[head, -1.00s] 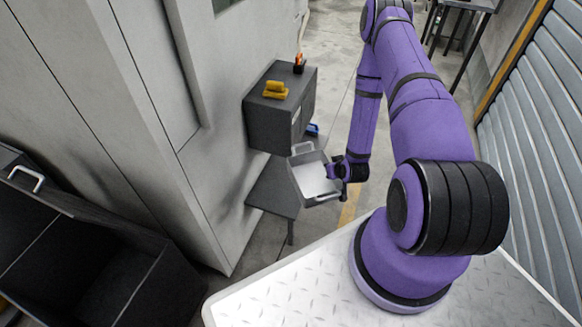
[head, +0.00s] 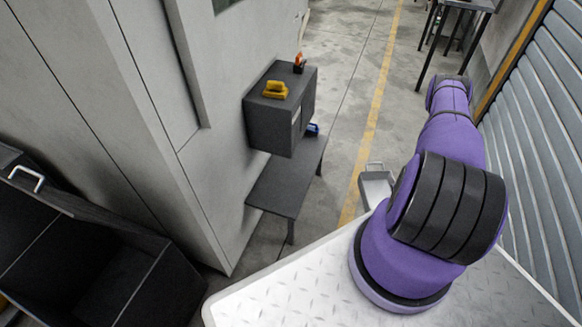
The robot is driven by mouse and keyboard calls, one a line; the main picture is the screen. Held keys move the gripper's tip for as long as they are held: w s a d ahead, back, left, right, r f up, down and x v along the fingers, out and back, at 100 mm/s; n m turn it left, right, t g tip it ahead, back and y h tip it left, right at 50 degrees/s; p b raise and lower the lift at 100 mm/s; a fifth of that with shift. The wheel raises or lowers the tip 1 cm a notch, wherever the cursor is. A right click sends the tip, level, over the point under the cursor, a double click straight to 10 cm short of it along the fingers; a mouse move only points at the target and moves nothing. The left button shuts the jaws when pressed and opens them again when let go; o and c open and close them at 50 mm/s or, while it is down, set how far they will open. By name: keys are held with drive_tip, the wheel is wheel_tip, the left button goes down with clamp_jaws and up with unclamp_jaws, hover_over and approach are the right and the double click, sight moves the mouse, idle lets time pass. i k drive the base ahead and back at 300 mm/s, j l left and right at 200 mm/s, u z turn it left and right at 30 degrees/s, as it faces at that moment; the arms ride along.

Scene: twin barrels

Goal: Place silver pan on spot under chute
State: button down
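The silver pan (head: 376,186), a shallow square tray with a handle at its far edge, shows just beyond the white platform. My purple arm partly covers its right side. My gripper is hidden behind my arm, so its hold on the pan does not show. A dark grey box (head: 272,124) is fixed to the wall, with a dark low table (head: 285,188) beneath it. I cannot make out a chute opening or a marked spot.
A yellow item (head: 275,90) and an orange-and-black item (head: 299,63) sit on the box. A black bin (head: 90,255) stands at left, a shutter (head: 540,130) at right.

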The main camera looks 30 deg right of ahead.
sight(291, 166)
drive_tip(key=i+j, duration=0.25)
drive_tip(key=i, duration=0.25)
drive_tip(key=i+j, duration=0.2)
drive_tip(key=i, duration=0.25)
